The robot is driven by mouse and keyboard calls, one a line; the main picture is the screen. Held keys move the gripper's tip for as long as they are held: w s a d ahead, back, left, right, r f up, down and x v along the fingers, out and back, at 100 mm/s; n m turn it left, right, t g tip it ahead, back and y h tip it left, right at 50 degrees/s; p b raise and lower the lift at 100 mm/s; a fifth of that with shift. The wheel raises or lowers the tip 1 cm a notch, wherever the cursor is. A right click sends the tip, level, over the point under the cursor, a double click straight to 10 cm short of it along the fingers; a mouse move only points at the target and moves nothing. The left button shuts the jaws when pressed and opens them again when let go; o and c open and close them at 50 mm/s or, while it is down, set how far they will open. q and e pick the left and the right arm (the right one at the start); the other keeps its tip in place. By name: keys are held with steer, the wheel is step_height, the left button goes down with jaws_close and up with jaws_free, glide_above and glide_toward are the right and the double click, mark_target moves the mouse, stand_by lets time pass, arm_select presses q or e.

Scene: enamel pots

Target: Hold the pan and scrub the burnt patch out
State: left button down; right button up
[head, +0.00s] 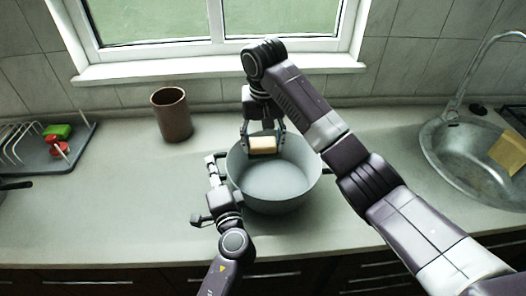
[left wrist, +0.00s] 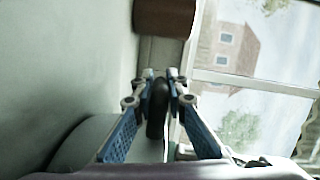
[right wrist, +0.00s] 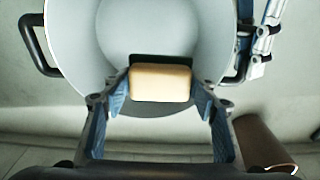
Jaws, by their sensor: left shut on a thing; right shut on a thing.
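The pan (head: 275,190) is a grey-blue enamel pot with two dark side handles, upright on the counter. My left gripper (head: 218,172) is shut on its left handle; in the left wrist view the dark handle (left wrist: 157,108) lies between the fingers. My right gripper (head: 263,138) is shut on a tan sponge (head: 262,145) with a dark underside, at the pan's far inner side. The right wrist view shows the sponge (right wrist: 160,83) across the wall and floor edge; I cannot tell whether it touches. No burnt patch is clearly visible; the area under the sponge is hidden.
A brown cup (head: 172,115) stands behind the pan to the left. A dish rack (head: 75,138) with green and red items is at far left. A sink (head: 440,150) with a yellow cloth (head: 508,151) is at right. The counter left of the pan is mostly clear.

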steer(key=shift+r, duration=0.75)
steer(key=shift+d, duration=0.1)
steer(key=d, duration=1)
steer(key=shift+a, duration=0.1)
arm_select(q)
steer(key=c, duration=1.8)
jaws_free()
steer(key=shift+c, duration=0.2)
